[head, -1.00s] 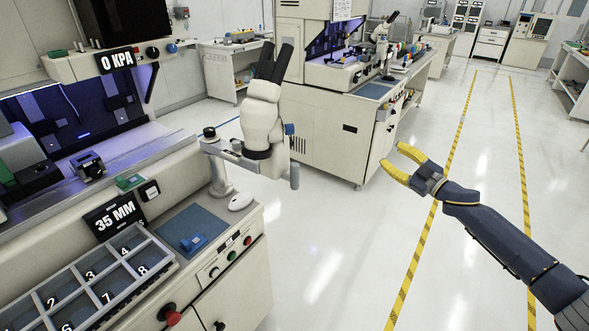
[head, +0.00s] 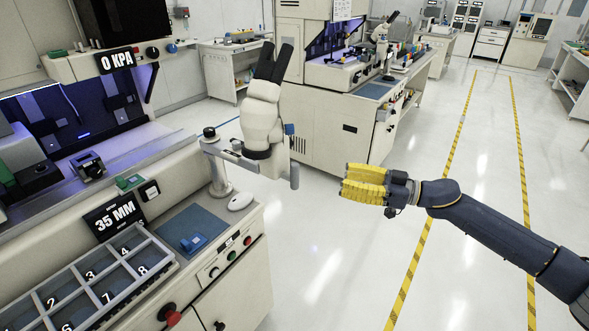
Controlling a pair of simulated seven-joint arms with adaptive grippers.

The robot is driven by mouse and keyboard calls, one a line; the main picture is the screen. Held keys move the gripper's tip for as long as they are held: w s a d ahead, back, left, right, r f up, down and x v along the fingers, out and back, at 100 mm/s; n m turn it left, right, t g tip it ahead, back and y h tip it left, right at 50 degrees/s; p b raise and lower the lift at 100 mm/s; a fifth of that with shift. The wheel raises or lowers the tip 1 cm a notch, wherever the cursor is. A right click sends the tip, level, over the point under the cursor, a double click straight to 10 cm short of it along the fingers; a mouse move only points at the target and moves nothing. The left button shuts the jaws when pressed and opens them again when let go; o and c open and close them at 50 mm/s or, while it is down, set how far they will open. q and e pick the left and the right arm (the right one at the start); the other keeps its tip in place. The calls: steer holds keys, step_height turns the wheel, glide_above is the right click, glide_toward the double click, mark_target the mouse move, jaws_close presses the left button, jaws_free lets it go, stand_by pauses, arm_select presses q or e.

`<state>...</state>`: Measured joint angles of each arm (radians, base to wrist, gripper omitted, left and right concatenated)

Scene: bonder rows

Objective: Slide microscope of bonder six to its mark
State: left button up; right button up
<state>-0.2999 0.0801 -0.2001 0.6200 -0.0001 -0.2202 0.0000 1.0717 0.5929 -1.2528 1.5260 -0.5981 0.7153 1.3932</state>
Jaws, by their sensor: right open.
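The microscope (head: 262,120) is cream-coloured with black eyepieces and sits on a grey boom arm (head: 235,158). The boom is carried by a post (head: 219,180) at the right end of the near bench. A grey handle (head: 294,175) hangs at the boom's right end. My right gripper (head: 346,184) has yellow fingers pointing left. It is open and empty, over the floor to the right of the handle and apart from it. My left gripper is not in view. I cannot make out a mark for the microscope.
The near bench holds a numbered tray (head: 128,268), a "35 MM" sign (head: 112,216), a blue block (head: 193,242) and a white mouse (head: 240,201). Another bonder (head: 335,128) stands behind. Yellow-black floor lines (head: 448,170) run along the open aisle at right.

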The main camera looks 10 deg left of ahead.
mark_target(294, 169)
steer(key=a, duration=0.5)
steer(key=w+a, duration=0.1)
steer(key=a, duration=0.9)
steer(key=shift+w, duration=0.2)
steer(key=shift+o, duration=0.2)
jaws_close()
